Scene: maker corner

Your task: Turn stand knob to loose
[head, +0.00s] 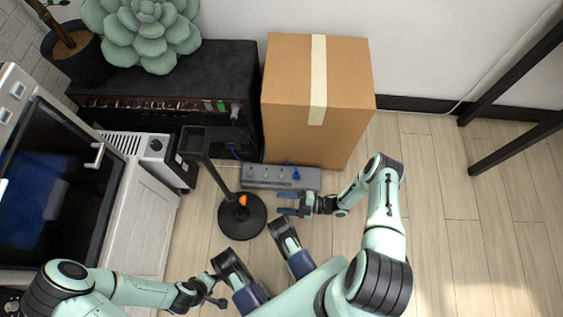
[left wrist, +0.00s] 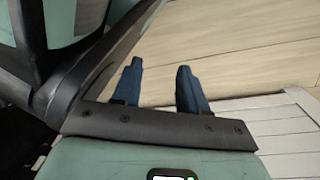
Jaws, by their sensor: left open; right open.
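The black stand has a round base (head: 226,225) on the floor and a pole rising to a dark head (head: 194,140). An orange knob (head: 243,200) sits low on the pole, just above the base. My right gripper (head: 284,203) is open and empty to the right of the knob, its blue fingers pointing left toward it, with a gap between. My left gripper (head: 219,290) is below the stand, apart from it. In the left wrist view its two blue fingers (left wrist: 160,88) stand apart with nothing between them. The knob's markings are too small to read.
A grey power strip (head: 262,176) with a blue plug lies close behind my right gripper. A cardboard box (head: 285,75) and a black cabinet (head: 205,68) stand at the back. A white machine (head: 150,222) stands at left. The wooden floor (head: 455,235) at right is clear.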

